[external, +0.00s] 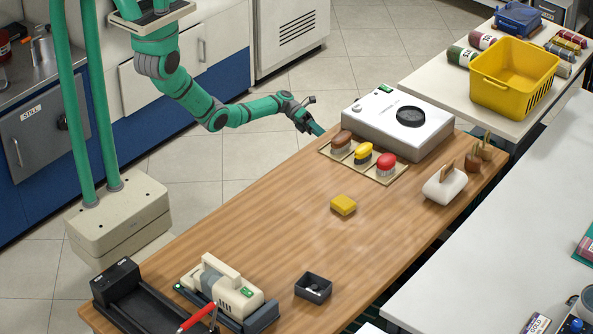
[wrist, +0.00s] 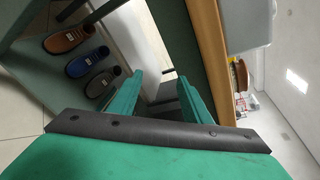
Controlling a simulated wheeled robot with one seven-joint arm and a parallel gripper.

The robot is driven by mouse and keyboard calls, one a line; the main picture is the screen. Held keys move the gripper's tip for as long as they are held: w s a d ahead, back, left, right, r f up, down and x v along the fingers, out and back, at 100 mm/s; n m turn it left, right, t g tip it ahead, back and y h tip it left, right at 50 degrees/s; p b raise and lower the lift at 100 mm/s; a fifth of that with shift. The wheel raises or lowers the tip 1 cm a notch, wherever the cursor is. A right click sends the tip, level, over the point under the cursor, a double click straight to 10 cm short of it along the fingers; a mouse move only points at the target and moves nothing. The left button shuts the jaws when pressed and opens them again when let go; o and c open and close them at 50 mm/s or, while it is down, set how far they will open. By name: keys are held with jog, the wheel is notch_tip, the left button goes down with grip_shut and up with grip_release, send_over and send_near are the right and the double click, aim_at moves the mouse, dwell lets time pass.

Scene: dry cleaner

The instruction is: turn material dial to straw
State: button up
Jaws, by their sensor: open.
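A white machine (external: 392,132) stands on the wooden table. It has a black round plate (external: 411,117), a small knob (external: 357,107) at its left and a green patch on its back edge. The knob may be the material dial; its markings are too small to read. My gripper (external: 316,116) is at the table's far left edge, left of the machine and apart from it. In the wrist view my gripper (wrist: 158,92) is open, with nothing between its green fingers. No dial can be made out in that view.
A tray (external: 363,161) with several brushes lies before the machine. A yellow sponge (external: 343,205) and a white holder (external: 444,186) are nearby. A yellow basket (external: 513,79) stands on the back counter. Several shoes (wrist: 86,65) show in the wrist view. The table's middle is mostly clear.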

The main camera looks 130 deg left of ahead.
jog(key=s+a+r+m+g+y, duration=0.1)
jog(key=s+a+r+m, duration=0.35)
jog(key=r, duration=0.45)
jog(key=s+a+r+m+g+y, duration=0.1)
jog(key=s+a+r+m, duration=0.2)
jog(key=a+r+m, duration=0.45)
jog(key=w+d+f+n, duration=0.1)
jog(key=w+f, duration=0.1)
jog(key=w, duration=0.8)
jog(key=shift+d+f, duration=0.15)
jog(key=shift+d, duration=0.1)
jog(key=shift+w, duration=0.1)
jog(key=shift+c, duration=0.2)
jog(key=shift+n, duration=0.3)
jog(key=c, duration=1)
